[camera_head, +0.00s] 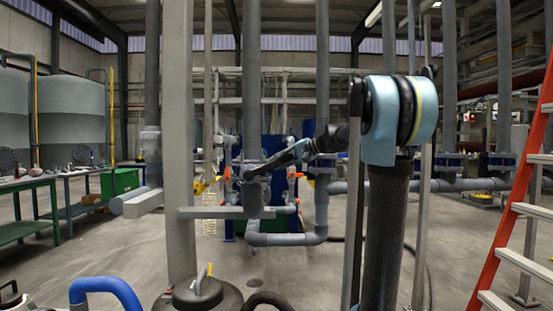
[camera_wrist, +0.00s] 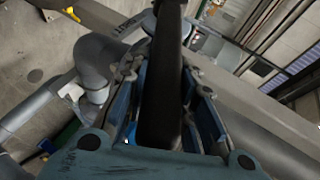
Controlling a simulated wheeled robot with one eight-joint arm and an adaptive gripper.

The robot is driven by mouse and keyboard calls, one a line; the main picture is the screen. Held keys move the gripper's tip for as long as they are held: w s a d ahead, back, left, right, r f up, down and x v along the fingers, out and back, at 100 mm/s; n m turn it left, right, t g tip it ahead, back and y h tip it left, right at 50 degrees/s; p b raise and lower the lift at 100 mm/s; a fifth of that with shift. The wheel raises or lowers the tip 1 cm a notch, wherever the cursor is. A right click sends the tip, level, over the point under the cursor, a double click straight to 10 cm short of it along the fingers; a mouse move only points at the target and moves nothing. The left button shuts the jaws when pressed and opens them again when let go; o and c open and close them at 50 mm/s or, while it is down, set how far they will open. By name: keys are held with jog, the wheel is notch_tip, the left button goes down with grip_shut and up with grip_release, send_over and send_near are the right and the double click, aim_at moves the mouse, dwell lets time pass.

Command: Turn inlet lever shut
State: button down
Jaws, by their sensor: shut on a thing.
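The inlet lever (camera_wrist: 163,90) is a long dark bar that runs up the middle of the wrist view, between the blue fingers of my gripper (camera_wrist: 168,72). The fingers are closed along both sides of it. Lettering, partly hidden, shows on a grey surface near the lever's far end. In the head view my gripper (camera_head: 256,172) reaches left to the grey pipework in the middle. The lever is too small and covered to make out there.
Grey pipes (camera_head: 285,239) run below and beside my gripper, and a pale post (camera_head: 180,150) stands to its left. Another grey pipe elbow (camera_wrist: 92,55) is close in the wrist view. An orange ladder (camera_head: 510,180) stands at the right. Workbenches (camera_head: 70,211) are at the left.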

jog(key=shift+d+f+m+t+y, duration=0.25)
jog(key=shift+f+y, duration=0.5)
jog(key=shift+f, duration=0.2)
jog(key=shift+d+f+m+t+y, duration=0.15)
jog(key=shift+f+m+y, duration=0.15)
jog(key=shift+f+y, duration=0.55)
jog(key=shift+d+f+m+t+y, duration=0.25)
jog(key=shift+f+y, duration=0.35)
jog(key=shift+f, duration=0.6)
jog(key=c, duration=1.3)
grip_release()
jog(key=shift+w+a, duration=0.1)
jog(key=v, duration=1.2)
jog(key=shift+w, duration=0.1)
